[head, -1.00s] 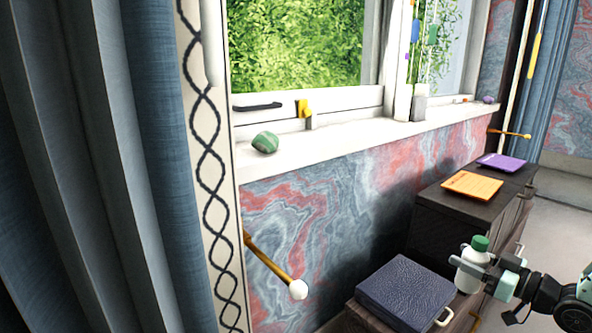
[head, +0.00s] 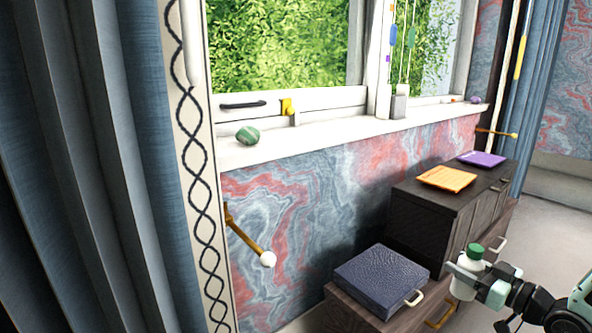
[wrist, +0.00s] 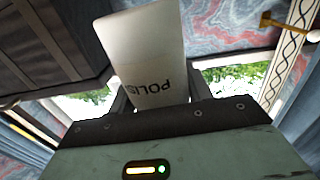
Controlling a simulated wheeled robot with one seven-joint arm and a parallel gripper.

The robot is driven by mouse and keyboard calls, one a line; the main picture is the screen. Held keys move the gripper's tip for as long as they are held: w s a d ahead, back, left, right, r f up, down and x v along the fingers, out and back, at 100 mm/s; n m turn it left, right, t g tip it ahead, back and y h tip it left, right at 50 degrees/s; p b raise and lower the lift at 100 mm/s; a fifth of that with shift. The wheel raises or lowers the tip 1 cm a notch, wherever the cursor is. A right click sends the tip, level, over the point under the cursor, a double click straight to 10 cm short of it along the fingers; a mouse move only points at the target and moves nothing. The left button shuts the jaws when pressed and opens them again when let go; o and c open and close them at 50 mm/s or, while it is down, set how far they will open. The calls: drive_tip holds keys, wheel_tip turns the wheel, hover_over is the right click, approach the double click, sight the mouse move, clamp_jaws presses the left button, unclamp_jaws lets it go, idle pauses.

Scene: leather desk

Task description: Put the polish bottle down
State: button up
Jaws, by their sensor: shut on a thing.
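The polish bottle (head: 467,274) is white with a green cap and stands upright in my gripper (head: 463,282) at the lower right of the head view. My gripper is shut on it, around its body. In the wrist view the white bottle (wrist: 145,50) with dark lettering sits between the fingers. In the head view the bottle appears in front of the cabinets, right of the dark blue leather case. I cannot tell whether its base touches anything.
The dark blue case (head: 381,278) with a pale handle lies on a low wooden cabinet (head: 345,301). A taller dark cabinet (head: 415,222) behind bears an orange tray (head: 446,179) and a purple tray (head: 482,159). A green stone (head: 247,135) sits on the window sill (head: 300,140).

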drive_tip(key=s+a+f+m+t+h, duration=0.1)
drive_tip(key=a+f+m+t+h, duration=0.15)
drive_tip(key=f+h, duration=0.3)
drive_tip(key=a+f+m+t+h, duration=0.1)
drive_tip(key=a+f+m+h, duration=0.25)
drive_tip(key=f, duration=0.25)
drive_tip(key=s+r+p, duration=0.4)
drive_tip(key=r+p, duration=0.7)
drive_tip(key=p, duration=0.2)
drive_tip(key=s+r+h+p, duration=0.1)
drive_tip(key=s+r+p, duration=0.4)
drive_tip(key=r+p, duration=0.6)
drive_tip(key=shift+s+r+m+p, duration=0.3)
drive_tip(key=shift+m+p, duration=0.1)
drive_tip(key=shift+p, duration=0.85)
drive_tip(key=shift+w+d+f+g, duration=0.1)
drive_tip(key=shift+w+g, duration=0.05)
drive_tip(key=shift+g, duration=0.1)
